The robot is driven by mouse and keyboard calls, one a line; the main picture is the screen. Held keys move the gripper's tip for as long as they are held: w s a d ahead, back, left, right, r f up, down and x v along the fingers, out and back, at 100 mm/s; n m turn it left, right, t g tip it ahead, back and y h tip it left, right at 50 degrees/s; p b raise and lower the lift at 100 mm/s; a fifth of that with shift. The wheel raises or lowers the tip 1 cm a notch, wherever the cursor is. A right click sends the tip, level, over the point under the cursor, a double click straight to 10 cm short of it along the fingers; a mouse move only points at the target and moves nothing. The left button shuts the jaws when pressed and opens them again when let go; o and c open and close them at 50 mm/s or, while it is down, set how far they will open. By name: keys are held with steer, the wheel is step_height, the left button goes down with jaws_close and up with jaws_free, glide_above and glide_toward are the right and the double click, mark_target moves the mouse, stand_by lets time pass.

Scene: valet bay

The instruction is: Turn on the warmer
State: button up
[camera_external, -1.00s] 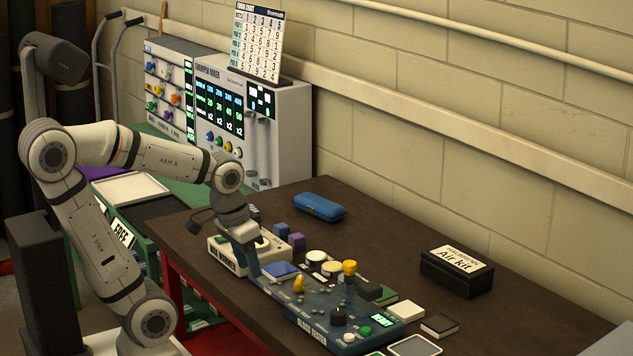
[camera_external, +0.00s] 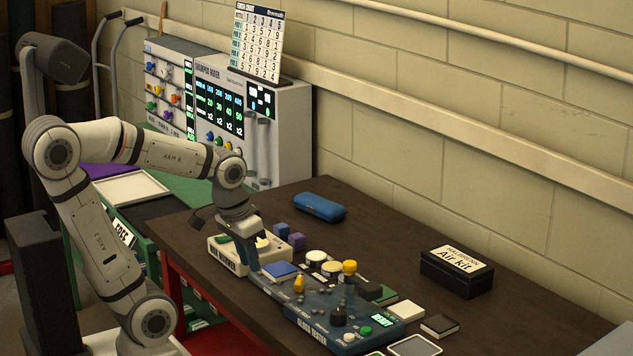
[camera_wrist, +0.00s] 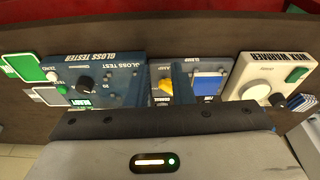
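The wax warmer (camera_external: 228,259) is a cream box at the far left end of the bench equipment. In the wrist view the warmer (camera_wrist: 243,87) is at the right, with a round cream disc (camera_wrist: 257,91), a green part (camera_wrist: 297,74) and a small dark knob (camera_wrist: 278,99). My gripper (camera_external: 249,265) points down in front of the warmer and hides part of it in the external view.
Right of the warmer are the clamp unit's yellow lever (camera_external: 299,284) and the gloss tester (camera_external: 322,325) with a lit display. Blue and purple blocks (camera_external: 297,241) stand behind. A blue case (camera_external: 320,206) and a black air kit box (camera_external: 456,272) lie farther off, with bare tabletop between.

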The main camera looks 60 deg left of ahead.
steer(key=w+a+r+n, duration=0.1)
steer(key=a, duration=0.1)
steer(key=w+a+r+n, duration=0.1)
steer(key=w+a+n, duration=0.1)
steer(key=w+a+r+n+g, duration=0.1)
steer(key=w+a+n, duration=0.1)
steer(key=shift+w+a+r+y+p, duration=0.15)
steer(key=shift+w+r+y+p, duration=0.05)
steer(key=shift+r+y+p, duration=0.1)
jaws_close()
steer(key=w+a+r+n+g, duration=0.1)
steer(key=w+a+r+n, duration=0.1)
steer(key=a+n, duration=0.4)
steer(key=w+a+r+n+g+p, duration=0.1)
steer(key=a+n, duration=0.5)
steer(key=a, duration=1)
steer(key=shift+w+r+g, duration=0.35)
steer(key=shift+w+g, duration=0.15)
steer(key=shift+w, duration=0.35)
steer(key=shift+d, duration=0.1)
